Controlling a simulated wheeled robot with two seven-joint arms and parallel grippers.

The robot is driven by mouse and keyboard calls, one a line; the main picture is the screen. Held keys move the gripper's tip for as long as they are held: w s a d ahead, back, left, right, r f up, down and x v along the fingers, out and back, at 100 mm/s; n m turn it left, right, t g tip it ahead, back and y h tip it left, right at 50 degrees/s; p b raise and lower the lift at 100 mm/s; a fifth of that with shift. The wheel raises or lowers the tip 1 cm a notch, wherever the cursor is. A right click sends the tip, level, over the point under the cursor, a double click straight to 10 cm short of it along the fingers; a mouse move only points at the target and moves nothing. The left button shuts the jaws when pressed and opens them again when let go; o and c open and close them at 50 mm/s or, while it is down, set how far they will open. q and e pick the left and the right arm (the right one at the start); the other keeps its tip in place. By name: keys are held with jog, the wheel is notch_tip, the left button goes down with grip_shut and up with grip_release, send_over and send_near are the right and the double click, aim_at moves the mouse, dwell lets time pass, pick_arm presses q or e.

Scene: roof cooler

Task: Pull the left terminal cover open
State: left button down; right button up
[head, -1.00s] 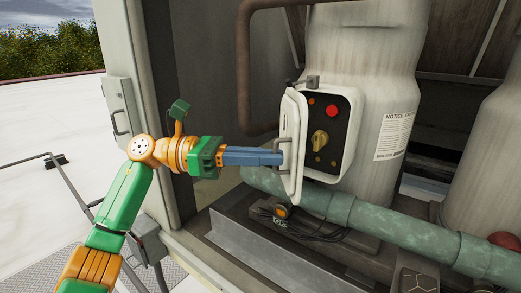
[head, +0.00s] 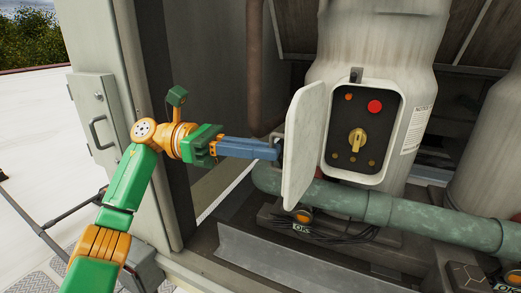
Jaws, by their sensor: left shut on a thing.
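The left terminal cover (head: 305,145) is a white door hinged on the left of a white terminal box (head: 395,88) on the left tank. The cover stands swung out to the left, well open. Inside the box shows a black panel (head: 365,104) with a red button (head: 374,106), a yellow rotary knob (head: 357,141) and several small orange dots. My left gripper (head: 276,152) has its blue fingers shut on the cover's handle (head: 281,141), which is partly hidden behind the door edge. My right gripper is not in view.
A green pipe (head: 400,212) runs across below the box. A brown pipe (head: 254,70) stands behind my left gripper. A grey cabinet door with a handle (head: 95,130) is at the left. A second tank (head: 490,160) stands at the right.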

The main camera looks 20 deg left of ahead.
pick_arm(q)
jog(key=shift+w+a+r, duration=0.1)
jog(key=shift+w+a, duration=0.25)
jog(key=shift+a, duration=0.2)
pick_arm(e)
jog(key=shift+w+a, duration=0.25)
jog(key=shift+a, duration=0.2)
